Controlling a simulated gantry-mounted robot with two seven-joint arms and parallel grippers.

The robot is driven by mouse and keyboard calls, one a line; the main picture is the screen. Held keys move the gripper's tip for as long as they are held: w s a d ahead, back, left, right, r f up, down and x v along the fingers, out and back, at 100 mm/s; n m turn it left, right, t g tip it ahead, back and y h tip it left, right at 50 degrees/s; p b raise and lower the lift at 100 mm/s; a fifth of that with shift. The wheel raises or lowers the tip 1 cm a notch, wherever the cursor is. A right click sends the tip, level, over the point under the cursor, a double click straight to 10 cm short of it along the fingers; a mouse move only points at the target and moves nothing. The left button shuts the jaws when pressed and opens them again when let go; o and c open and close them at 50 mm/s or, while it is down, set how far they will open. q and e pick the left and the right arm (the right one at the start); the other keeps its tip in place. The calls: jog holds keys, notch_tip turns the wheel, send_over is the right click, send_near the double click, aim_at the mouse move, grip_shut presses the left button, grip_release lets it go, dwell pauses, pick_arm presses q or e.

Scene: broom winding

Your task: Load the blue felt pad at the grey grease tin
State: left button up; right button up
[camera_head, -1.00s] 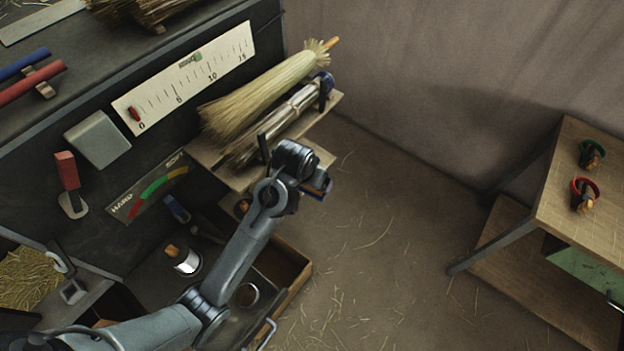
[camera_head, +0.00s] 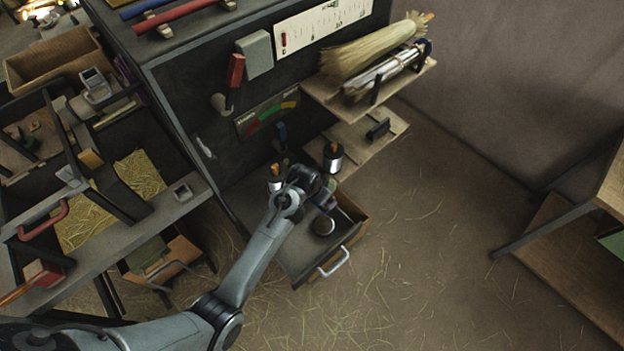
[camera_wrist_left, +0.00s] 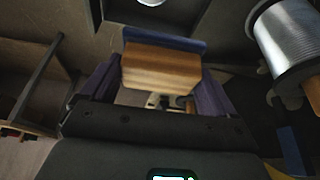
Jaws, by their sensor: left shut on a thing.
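My left gripper (camera_head: 324,198) is above the open drawer, close to the round tin. In the left wrist view the gripper (camera_wrist_left: 160,90) is shut on the felt pad, a wooden block (camera_wrist_left: 160,70) with a blue felt strip (camera_wrist_left: 165,40) along its far edge. In the head view the pad is mostly hidden by the wrist. A round grey tin (camera_head: 323,226) sits in the drawer, just below the gripper in the picture. The pad appears apart from the tin. My right gripper is not in view.
The drawer (camera_head: 357,228) is pulled out, with a pale handle (camera_head: 335,265) at its front. Wire spools (camera_head: 334,158) stand behind the gripper; one shows large in the left wrist view (camera_wrist_left: 290,40). A shelf with brooms (camera_head: 372,50) is above. Straw-strewn floor (camera_head: 430,240) lies right.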

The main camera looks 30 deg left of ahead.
aim_at(321, 210)
pick_arm(q)
jog(key=shift+m, duration=0.3)
jog(key=f, duration=0.1)
jog(key=d+f, duration=0.1)
jog(key=f, duration=0.2)
jog(key=shift+s+d+f, duration=0.15)
jog(key=shift+s+d, duration=0.2)
jog(key=shift+s+d+f+h, duration=0.15)
jog(key=shift+s+f, duration=0.2)
jog(key=shift+f, duration=0.25)
jog(key=shift+s+d+f+h, duration=0.15)
jog(key=shift+s+f, duration=0.15)
jog(key=shift+f, duration=0.25)
notch_tip(321, 210, down, 3)
jog(key=b, duration=0.2)
jog(key=shift+f+b, duration=0.1)
jog(key=shift+b, duration=0.2)
notch_tip(321, 210, down, 3)
jog(key=b, duration=0.4)
jog(key=shift+f, duration=0.15)
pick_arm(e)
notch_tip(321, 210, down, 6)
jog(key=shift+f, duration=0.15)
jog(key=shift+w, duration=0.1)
pick_arm(q)
jog(key=shift+f, duration=0.45)
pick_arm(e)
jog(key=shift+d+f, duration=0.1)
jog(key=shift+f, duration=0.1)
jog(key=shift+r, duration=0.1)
